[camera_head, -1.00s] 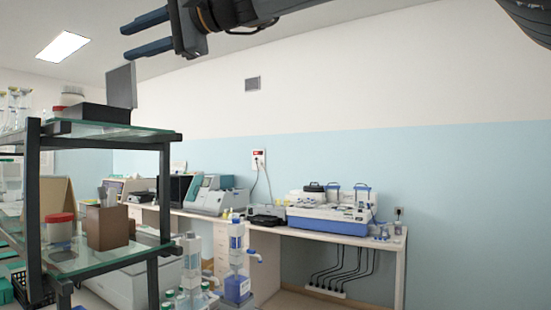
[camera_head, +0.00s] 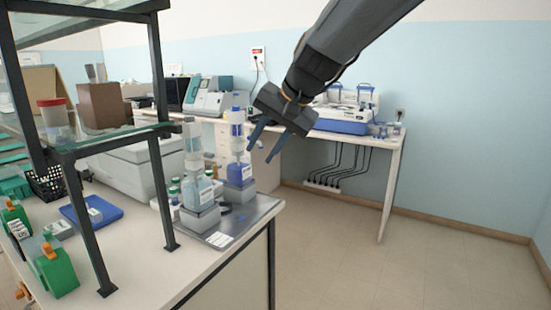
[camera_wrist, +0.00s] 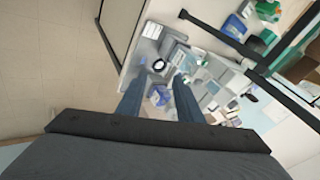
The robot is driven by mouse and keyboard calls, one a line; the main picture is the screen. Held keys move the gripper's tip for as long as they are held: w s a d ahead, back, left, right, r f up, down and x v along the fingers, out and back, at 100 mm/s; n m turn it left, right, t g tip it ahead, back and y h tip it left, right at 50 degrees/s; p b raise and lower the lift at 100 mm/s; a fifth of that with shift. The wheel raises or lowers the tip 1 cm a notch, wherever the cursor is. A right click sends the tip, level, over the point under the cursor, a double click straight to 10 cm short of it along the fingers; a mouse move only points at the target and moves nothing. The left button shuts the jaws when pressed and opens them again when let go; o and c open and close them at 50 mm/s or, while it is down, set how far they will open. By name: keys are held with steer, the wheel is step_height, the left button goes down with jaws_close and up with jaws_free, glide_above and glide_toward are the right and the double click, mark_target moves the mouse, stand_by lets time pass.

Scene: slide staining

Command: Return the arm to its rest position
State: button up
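My gripper (camera_head: 260,147) hangs from my arm in the upper middle of the head view, fingers pointing down and to the left. Its two blue fingers are apart with nothing between them. It is in the air, just right of the blue-based dispenser bottle (camera_head: 238,168) and in front of the back bench. In the wrist view the two fingers (camera_wrist: 157,82) also stand apart, with the bench and its bottles beyond and below them.
A bench with a black-framed glass shelf (camera_head: 165,190) stands at left, holding a second dispenser bottle (camera_head: 199,190), a blue tray (camera_head: 91,211) and green items. A blue-white machine (camera_head: 343,122) is on the back bench. The floor (camera_head: 370,265) at right is clear.

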steer(key=s+d+f+g+h+b, duration=0.1)
steer(key=s+d+f, duration=0.2)
steer(key=d+f, duration=0.25)
steer(key=s+d+f+n+h, duration=0.1)
steer(key=s+d+f, duration=0.25)
steer(key=f, duration=0.35)
steer(key=s+d+f+g+h+b, duration=0.1)
steer(key=s+d+f, duration=0.1)
steer(key=d+f, duration=0.35)
steer(key=s+d+f+n+g+h+b, duration=0.2)
steer(key=s+d+f, duration=0.6)
steer(key=s+f, duration=0.4)
steer(key=shift+s+f, duration=0.3)
steer(key=shift+s, duration=0.5)
